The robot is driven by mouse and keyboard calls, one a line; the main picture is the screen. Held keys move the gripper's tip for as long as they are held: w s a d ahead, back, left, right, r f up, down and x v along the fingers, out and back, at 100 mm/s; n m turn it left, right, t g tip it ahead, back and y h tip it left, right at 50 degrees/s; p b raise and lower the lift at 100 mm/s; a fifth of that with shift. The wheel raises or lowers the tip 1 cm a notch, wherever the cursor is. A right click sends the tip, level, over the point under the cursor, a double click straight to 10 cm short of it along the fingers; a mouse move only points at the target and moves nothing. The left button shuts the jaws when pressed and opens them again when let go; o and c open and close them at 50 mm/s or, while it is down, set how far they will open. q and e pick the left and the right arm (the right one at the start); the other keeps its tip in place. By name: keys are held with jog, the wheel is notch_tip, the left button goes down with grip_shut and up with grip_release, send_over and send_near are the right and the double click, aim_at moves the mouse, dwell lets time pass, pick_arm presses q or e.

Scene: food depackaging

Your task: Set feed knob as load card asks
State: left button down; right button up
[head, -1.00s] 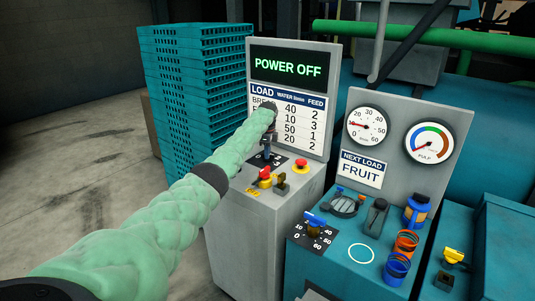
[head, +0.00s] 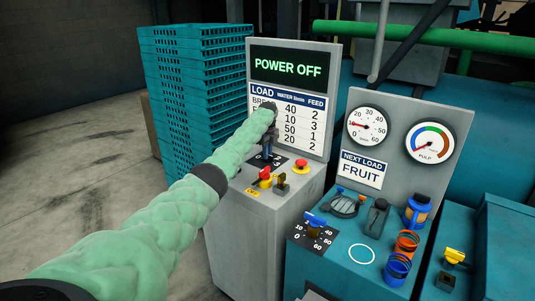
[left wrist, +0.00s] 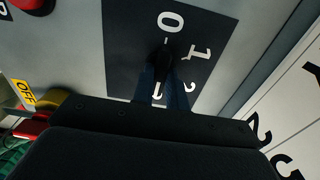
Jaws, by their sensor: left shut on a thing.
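The feed knob (left wrist: 165,57) is black and sits on a dark dial plate (left wrist: 125,45) numbered from 0 upward. My left gripper (head: 268,148) reaches down over it, and its fingers (left wrist: 160,88) are shut on the knob in the left wrist view. The fingers cover part of the dial, and I cannot tell which number the knob points to. The load card (head: 361,170) reads NEXT LOAD FRUIT. The load chart (head: 312,125) lists feeds 2, 3, 1, 2 from top to bottom; my arm hides most of the load names. My right gripper is not in view.
The display (head: 288,67) reads POWER OFF. A red-handled switch (head: 265,176) by an OFF label and a red button (head: 301,167) stand close to the dial. A blue knob (head: 315,221) on a 0–60 dial is to the right. Teal crates (head: 195,95) stand behind my arm.

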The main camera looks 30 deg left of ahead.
pick_arm(q)
jog(key=shift+w+r, duration=0.1)
jog(key=shift+r, duration=0.1)
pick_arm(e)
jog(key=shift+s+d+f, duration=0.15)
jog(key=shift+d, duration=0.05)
pick_arm(q)
jog(key=c, duration=1.4)
grip_release()
jog(key=shift+f, duration=0.1)
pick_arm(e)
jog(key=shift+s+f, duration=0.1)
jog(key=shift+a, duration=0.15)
